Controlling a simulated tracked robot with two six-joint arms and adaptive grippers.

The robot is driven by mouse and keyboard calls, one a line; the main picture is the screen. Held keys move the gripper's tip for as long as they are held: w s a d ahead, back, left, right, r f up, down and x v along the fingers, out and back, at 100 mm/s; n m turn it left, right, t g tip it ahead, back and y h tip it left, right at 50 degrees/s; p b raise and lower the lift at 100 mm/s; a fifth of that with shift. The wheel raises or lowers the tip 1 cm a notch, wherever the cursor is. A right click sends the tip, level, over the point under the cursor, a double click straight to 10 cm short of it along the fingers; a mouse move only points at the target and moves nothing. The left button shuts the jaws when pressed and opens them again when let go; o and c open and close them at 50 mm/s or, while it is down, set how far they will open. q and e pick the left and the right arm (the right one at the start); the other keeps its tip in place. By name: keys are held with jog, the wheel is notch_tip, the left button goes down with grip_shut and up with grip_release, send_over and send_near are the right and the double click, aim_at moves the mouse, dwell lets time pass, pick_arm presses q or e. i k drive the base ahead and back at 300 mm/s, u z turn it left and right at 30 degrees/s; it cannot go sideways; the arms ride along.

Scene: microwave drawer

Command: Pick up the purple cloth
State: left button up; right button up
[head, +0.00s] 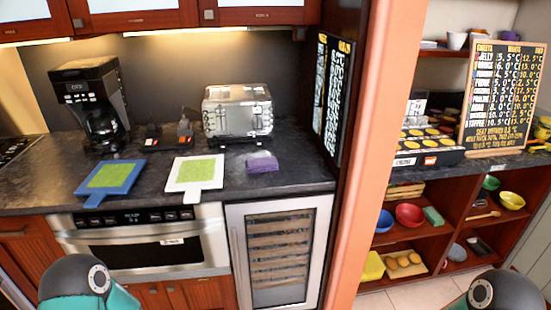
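The purple cloth (262,163) lies folded in a small pile on the dark countertop (308,173), in front of the toaster and right of the white board. Nothing covers it in the head view. Only rounded teal and dark parts of my two arms show at the bottom left and bottom right. Neither of my grippers is in view.
A toaster (238,113), a coffee maker (95,105), a blue board (107,179) and a white board (195,174) stand or lie on the counter. Below are a microwave drawer (150,250) and a glass-door cooler (279,250). An orange pillar (367,130) bounds the right side.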

aim_at(254, 165)
jog(key=u, duration=0.1)
jog(key=i, duration=0.7)
jog(key=u, duration=0.75)
